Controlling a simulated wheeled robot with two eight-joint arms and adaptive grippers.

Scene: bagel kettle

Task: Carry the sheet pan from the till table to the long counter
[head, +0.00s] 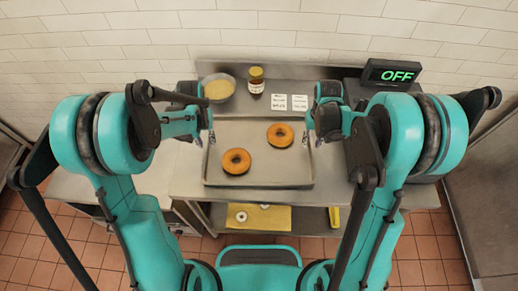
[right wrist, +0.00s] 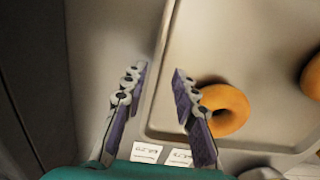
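The sheet pan (head: 258,183) is a shallow grey metal tray lying flat on the steel table. It holds two orange-brown bagels, one at the front left (head: 236,161) and one at the back right (head: 280,135). My left gripper (head: 205,140) is at the pan's left rim, its fingertips apart. My right gripper (head: 312,140) is at the right rim. In the right wrist view its fingers (right wrist: 160,105) are open, one on each side of the pan's rim (right wrist: 153,128). I cannot tell whether the fingers reach below the rim.
A box with a green "OFF" display (head: 390,73) is at the back right. A lower shelf holds a yellow board (head: 258,218).

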